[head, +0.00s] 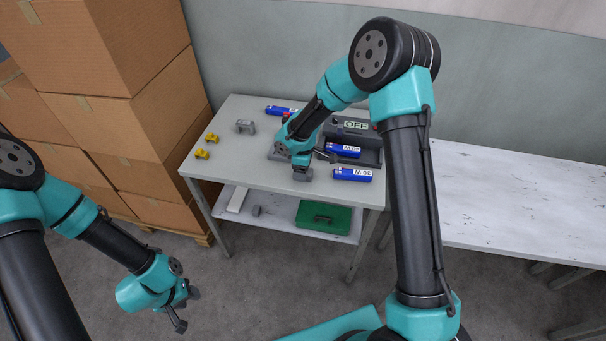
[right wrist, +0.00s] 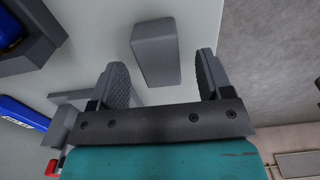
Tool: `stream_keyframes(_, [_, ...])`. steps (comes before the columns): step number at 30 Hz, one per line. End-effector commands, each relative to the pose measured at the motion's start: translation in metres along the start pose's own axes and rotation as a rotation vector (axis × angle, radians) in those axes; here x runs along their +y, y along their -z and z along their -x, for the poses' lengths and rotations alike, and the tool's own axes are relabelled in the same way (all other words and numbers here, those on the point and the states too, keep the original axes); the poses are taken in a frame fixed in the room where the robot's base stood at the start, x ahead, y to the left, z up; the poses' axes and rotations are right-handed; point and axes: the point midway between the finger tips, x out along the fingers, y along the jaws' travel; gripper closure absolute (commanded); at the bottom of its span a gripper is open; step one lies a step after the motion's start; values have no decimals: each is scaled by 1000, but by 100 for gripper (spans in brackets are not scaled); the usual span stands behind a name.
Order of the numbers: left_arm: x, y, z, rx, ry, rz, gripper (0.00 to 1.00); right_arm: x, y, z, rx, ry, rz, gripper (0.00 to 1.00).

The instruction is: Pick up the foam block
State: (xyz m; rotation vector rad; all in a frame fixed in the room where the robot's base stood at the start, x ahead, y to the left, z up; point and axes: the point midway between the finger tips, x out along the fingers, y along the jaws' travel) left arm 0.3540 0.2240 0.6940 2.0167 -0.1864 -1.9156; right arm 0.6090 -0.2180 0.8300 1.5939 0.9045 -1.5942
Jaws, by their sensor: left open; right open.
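The foam block (right wrist: 155,48) is a plain grey block on the light tabletop, near the table's edge in the right wrist view. My right gripper (right wrist: 162,70) is open, with one dark ridged finger on each side of the block's near end. Gaps show between the fingers and the block, so it is not held. In the head view the right hand is low over the front of the table, and I cannot clearly separate the block from the hand there. My left gripper (head: 187,310) is open and empty over the floor, left of the table.
Blue cylinders (head: 352,174) labelled in white lie around a dark grey tray (head: 368,156). Yellow pieces (head: 202,154) and a grey bracket (head: 245,126) sit at the table's left. Cardboard boxes (head: 150,120) are stacked left.

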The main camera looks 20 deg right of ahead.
Motion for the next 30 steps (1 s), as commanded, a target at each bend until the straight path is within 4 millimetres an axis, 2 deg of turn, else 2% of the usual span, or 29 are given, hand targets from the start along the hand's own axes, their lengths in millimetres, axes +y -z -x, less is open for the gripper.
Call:
stream_keyframes(3, [0,0,0,0,0,0,57,0,0,-15,-2,1,-1,28])
stream_keyframes(6, [0,0,0,0,0,0,57,0,0,-20,0,0,0,28])
stream_keyframes(20, [0,0,0,0,0,0,57,0,0,-20,0,0,0,28])
stream_keyframes(30, [0,0,0,0,0,0,57,0,0,-20,0,0,0,59])
